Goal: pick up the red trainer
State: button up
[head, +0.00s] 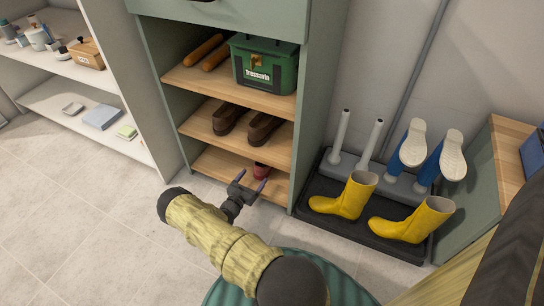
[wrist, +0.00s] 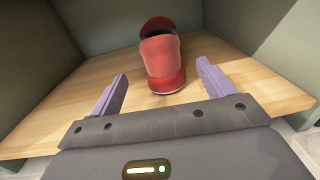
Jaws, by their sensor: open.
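The red trainer (wrist: 163,62) stands on the wooden bottom shelf in the wrist view, its near end towards me. In the head view only a small part of the red trainer (head: 261,170) shows behind my gripper. My gripper (head: 251,185) is open and empty at the front of the bottom shelf. In the wrist view the purple fingers of my gripper (wrist: 160,84) are spread to either side of the trainer's near end, which lies a little beyond them. I see no contact.
The middle shelf (head: 206,142) above holds brown shoes (head: 261,130). A green toolbox (head: 264,64) stands on the shelf above that. The cabinet's side walls flank the shelf. Yellow boots (head: 345,197) stand on a black tray (head: 309,220) to the right. Floor at left is clear.

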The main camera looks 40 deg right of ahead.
aim_at(257, 173)
jog(key=b+x, duration=0.2)
jog(key=x, duration=0.2)
jog(key=shift+s+d+f, duration=0.1)
jog(key=shift+w+d, duration=0.25)
jog(key=shift+d, duration=0.2)
jog(key=shift+r, duration=0.2)
jog(key=c, duration=1.2)
jog(key=shift+r, duration=0.1)
